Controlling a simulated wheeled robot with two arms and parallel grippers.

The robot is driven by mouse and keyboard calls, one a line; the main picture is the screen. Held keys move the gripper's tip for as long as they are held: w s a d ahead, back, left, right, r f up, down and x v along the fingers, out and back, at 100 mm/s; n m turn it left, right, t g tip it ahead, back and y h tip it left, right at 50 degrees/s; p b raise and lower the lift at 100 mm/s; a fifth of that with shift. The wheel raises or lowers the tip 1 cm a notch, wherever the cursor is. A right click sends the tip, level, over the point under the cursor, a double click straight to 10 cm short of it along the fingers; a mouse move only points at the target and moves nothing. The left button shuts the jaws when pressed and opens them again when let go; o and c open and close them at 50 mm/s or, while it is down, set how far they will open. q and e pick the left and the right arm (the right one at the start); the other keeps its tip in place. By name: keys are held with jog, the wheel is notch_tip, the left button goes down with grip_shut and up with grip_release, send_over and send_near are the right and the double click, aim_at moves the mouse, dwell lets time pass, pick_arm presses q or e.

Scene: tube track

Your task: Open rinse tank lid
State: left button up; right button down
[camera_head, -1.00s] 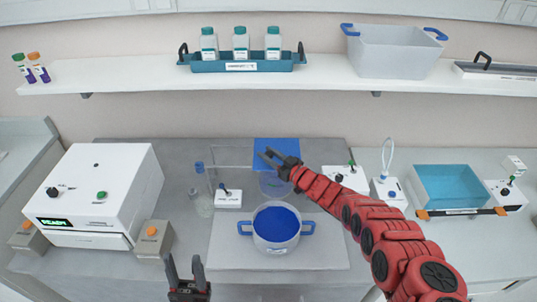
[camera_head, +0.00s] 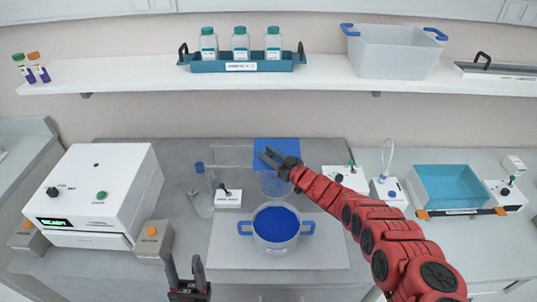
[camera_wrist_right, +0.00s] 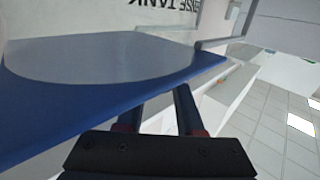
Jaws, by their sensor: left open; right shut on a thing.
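The rinse tank (camera_head: 230,150) is a clear box at the back of the bench, seen faintly in the head view. Its blue lid (camera_head: 277,147) shows as a flat blue panel at the tank's right. In the right wrist view the blue lid (camera_wrist_right: 110,115) fills the left side, with part of the tank lettering above it. My right gripper (camera_head: 266,156) is shut on the lid at its edge; the exact contact is hard to see. My left gripper (camera_head: 186,272) is open and empty at the front edge of the bench.
A pot with blue contents (camera_head: 276,224) stands in front of the lid. A glass flask (camera_head: 203,200) and a small white control box (camera_head: 228,198) stand to its left. A white machine (camera_head: 100,185) is at the left and a blue water bath (camera_head: 450,187) at the right.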

dwell(0.4)
jog(key=a+b, duration=0.5)
jog(key=a, duration=1)
jog(key=shift+a+b, duration=0.15)
jog(key=shift+b, duration=0.15)
jog(key=c, duration=0.5)
grip_release()
jog(key=shift+c, duration=0.2)
jog(key=shift+d, duration=0.2)
